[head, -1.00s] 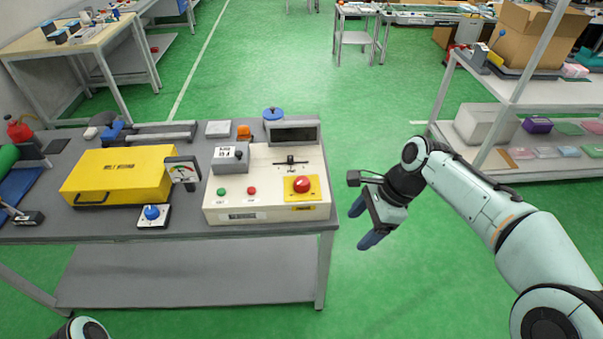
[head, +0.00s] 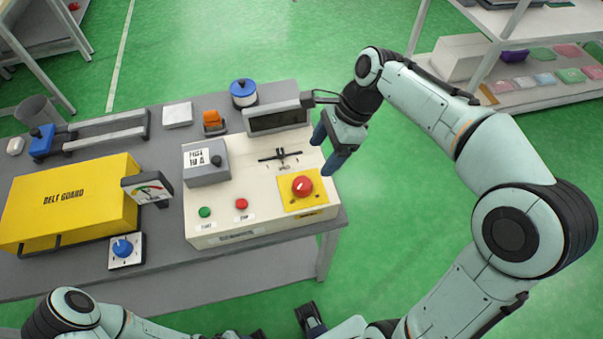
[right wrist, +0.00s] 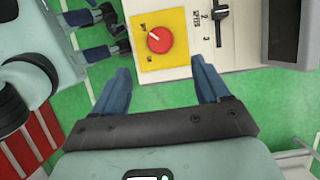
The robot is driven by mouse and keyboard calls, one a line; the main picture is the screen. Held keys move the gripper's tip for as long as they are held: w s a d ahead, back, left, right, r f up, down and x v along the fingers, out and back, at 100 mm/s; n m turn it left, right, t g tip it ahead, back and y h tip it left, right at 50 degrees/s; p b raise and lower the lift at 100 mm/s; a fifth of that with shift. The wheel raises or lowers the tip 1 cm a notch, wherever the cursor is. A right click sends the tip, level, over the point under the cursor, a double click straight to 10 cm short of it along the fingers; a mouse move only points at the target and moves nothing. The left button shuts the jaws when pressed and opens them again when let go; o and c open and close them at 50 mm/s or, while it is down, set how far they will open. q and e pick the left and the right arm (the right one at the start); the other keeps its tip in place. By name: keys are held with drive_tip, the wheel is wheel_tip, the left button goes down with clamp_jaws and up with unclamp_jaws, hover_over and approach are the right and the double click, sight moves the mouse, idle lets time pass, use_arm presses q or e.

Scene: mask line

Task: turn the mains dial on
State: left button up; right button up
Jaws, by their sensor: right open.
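The mains dial (head: 302,186) is a round red knob on a yellow plate (head: 289,204) at the right front of the cream control panel (head: 240,216). It also shows in the right wrist view (right wrist: 160,40), with a white mark on its face. My right gripper (head: 326,153) is open and empty at the panel's right edge. In the right wrist view its blue fingers (right wrist: 160,70) stand apart, one to each side of the dial in the picture, not closed on it. My left gripper (head: 310,319) is partly in view low in the head view; its opening is unclear.
The panel carries green (head: 205,212) and red (head: 241,204) buttons, a slider (head: 281,154), a grey box (head: 207,165) and a dark screen (head: 278,118). A yellow belt guard (head: 70,200) and blue knob (head: 122,248) lie left.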

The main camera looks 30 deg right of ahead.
sight(303, 182)
drive_tip(key=b+x, duration=0.1)
drive_tip(key=x, duration=1)
drive_tip(key=shift+b, duration=0.35)
drive_tip(key=c, duration=1)
